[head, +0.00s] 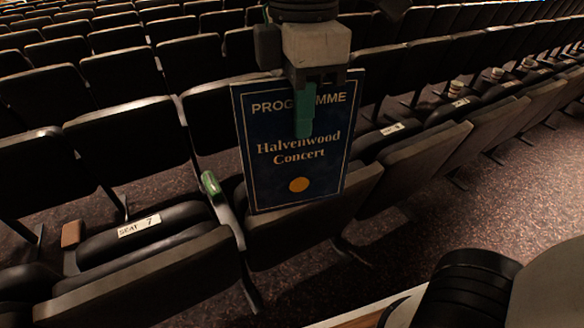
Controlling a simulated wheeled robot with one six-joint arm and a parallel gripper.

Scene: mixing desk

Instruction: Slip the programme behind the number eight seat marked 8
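The programme (265,175) is a dark blue board reading "Halvenwood Concert", with a yellow dot near its bottom. It hangs nearly upright. My gripper (303,130) is above and over its upper middle, with a green finger down its front face; the other finger is hidden behind it. The gripper looks shut on the programme. Behind and below it is the seat (300,228) just right of the one marked "SEAT 7" (139,226). This seat's label is hidden, so I cannot read an 8. I cannot tell whether the programme's lower edge touches the seat.
A green object (211,184) lies on the armrest left of the programme. A brown block (71,233) sits left of seat 7. Labelled seats continue to the right, some holding cups (456,88). Open carpet (490,215) lies at lower right.

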